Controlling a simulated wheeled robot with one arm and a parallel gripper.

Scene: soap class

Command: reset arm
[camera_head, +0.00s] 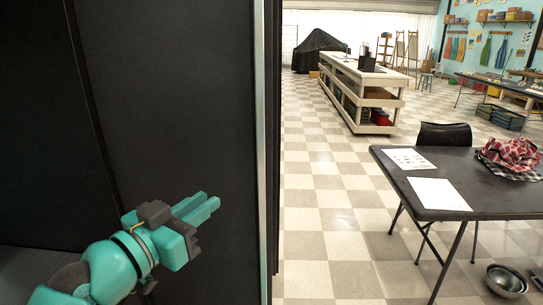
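My gripper (205,209) is at the lower left, in front of a dark panel. It has two teal fingers that point up and to the right. The fingers lie close together, and from this angle I cannot tell whether a gap is between them. I see nothing held in it. My teal arm comes in from the bottom left corner.
The dark panel (165,95) fills the left side and ends at a pale vertical edge (261,150). A black table (480,195) with papers and checkered cloth (512,155) stands right. A metal bowl (506,280) is on the floor. Checkered floor (325,205) lies open between.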

